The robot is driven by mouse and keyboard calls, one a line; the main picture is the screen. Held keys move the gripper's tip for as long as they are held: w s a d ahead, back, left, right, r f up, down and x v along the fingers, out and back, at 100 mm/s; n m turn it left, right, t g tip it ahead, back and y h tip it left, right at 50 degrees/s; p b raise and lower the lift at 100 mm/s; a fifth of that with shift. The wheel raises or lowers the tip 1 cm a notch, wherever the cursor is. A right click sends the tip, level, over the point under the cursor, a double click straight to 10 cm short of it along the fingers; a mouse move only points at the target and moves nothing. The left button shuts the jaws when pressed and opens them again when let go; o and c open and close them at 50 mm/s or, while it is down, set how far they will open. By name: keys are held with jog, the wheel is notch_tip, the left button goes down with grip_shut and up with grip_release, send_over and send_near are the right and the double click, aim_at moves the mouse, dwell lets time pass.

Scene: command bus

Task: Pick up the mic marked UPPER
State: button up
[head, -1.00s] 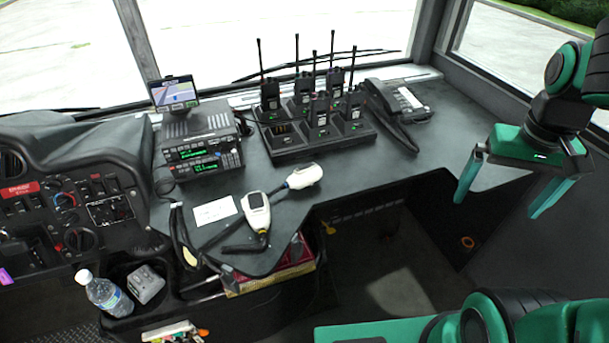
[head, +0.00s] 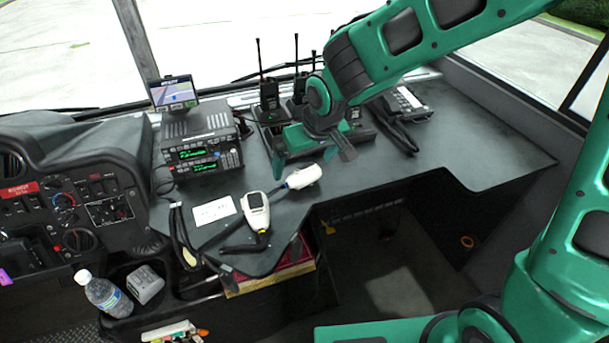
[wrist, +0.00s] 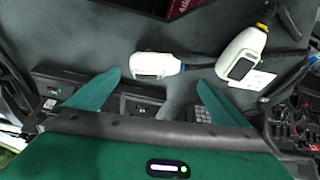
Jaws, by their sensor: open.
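Two white hand mics lie on the grey dash counter. One mic (head: 257,213) lies at the counter's front edge with a dark panel on its face. The other mic (head: 304,177) lies on its side just to the right and behind it. Both also show in the wrist view, the side-lying mic (wrist: 157,65) near the middle and the front mic (wrist: 243,55) to its right. I cannot read an UPPER mark on either. My gripper (head: 310,165) is open and empty above the counter. In the wrist view the side-lying mic appears between and beyond the fingertips, apart from them.
Two stacked radios (head: 204,160) with green displays stand left of my gripper. A handheld-radio charger (head: 285,135) is partly hidden behind my arm. A desk phone (head: 405,104) sits to the right. A white card (head: 214,211) lies left of the front mic.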

aim_at(302, 173)
jog(key=shift+x, duration=3.2)
jog(key=shift+s+d+f, duration=0.1)
jog(key=shift+d, duration=0.1)
jog(key=c, duration=0.8)
